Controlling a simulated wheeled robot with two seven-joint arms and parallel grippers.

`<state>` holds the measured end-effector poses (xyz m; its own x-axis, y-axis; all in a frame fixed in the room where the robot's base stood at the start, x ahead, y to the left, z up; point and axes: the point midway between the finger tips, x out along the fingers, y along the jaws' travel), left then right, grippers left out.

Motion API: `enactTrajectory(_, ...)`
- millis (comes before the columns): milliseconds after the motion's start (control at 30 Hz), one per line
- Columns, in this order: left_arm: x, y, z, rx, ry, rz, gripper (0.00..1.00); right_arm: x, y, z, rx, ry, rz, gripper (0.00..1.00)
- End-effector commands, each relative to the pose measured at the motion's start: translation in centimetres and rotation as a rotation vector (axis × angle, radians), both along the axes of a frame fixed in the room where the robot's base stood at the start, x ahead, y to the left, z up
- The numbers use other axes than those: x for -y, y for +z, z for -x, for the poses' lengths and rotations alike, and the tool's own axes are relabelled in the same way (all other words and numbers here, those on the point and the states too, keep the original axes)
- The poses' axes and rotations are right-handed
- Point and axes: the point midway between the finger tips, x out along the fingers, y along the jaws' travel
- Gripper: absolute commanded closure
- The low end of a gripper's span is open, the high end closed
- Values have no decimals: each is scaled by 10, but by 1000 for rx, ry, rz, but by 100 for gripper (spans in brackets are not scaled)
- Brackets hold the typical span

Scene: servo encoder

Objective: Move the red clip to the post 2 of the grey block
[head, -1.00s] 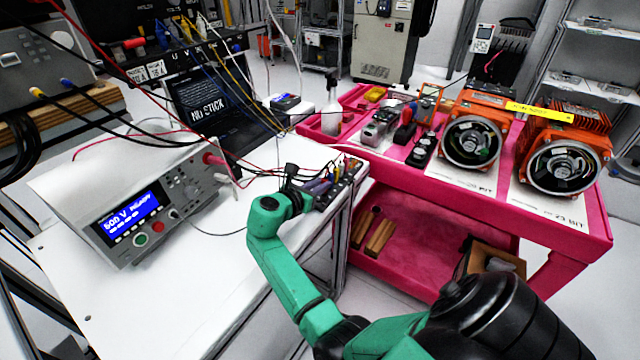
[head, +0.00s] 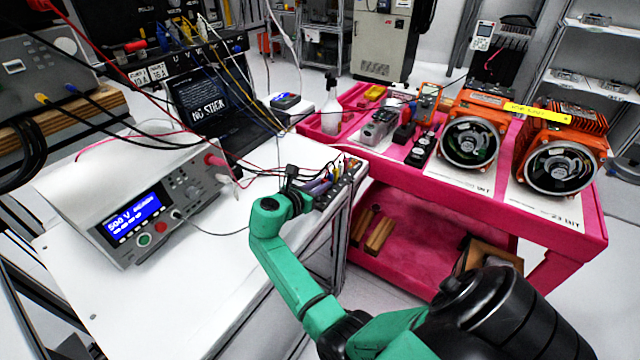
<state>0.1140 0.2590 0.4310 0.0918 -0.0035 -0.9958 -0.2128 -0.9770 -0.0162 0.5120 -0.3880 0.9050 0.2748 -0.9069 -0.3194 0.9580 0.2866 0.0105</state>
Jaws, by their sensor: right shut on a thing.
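The grey block (head: 347,181) is a small dark strip at the right edge of the white table. Several small coloured clips or posts and thin leads crowd its top. They are too small for me to tell which is post 2. My right gripper (head: 318,188) comes in from the lower right on the green arm and is at the block's left end. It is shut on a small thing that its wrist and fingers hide. I cannot clearly pick out the red clip. My left gripper is not in view.
A tester with a blue screen (head: 133,216) stands on the white table (head: 190,300), with red and black leads running toward the block. A pink cart (head: 440,190) with orange motors (head: 475,135) stands close on the right. The front of the table is clear.

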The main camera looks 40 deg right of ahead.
Motion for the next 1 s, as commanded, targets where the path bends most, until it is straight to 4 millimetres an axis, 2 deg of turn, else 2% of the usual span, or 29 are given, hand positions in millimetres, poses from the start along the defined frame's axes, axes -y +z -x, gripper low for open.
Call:
enactTrajectory(700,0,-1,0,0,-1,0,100,0,-6,0,0,0,0,100)
enactTrajectory(733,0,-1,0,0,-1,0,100,0,-6,0,0,0,-1,78)
enactTrajectory(800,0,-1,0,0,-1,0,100,0,-6,0,0,0,-1,51)
enactTrajectory(833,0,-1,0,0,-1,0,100,0,-6,0,0,0,-1,47)
enactTrajectory(1000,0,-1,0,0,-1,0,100,0,-5,0,0,0,-1,47)
